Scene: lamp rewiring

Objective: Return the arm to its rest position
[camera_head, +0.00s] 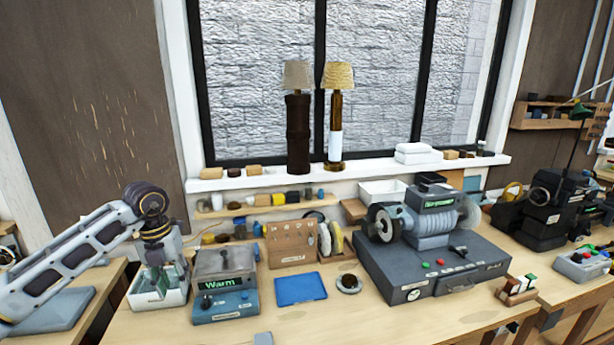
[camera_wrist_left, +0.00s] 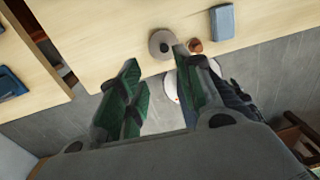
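My left arm (camera_head: 75,255) comes in from the left and bends down at a dark wrist joint. My left gripper (camera_head: 160,282) points downward in front of or over a pale tray (camera_head: 176,298) at the bench's left end; I cannot tell if they touch. In the left wrist view its green-padded fingers (camera_wrist_left: 160,92) are spread apart, with nothing clearly held between them. My right gripper is in neither view.
A blue-grey device marked "Warm" (camera_head: 223,306) stands just right of the tray. A blue mat (camera_head: 300,289) and a big grinder station (camera_head: 435,265) are further right. Two lamps (camera_head: 298,135) (camera_head: 336,118) stand on the sill. The wrist view shows table edges (camera_wrist_left: 110,50) and grey floor (camera_wrist_left: 60,125).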

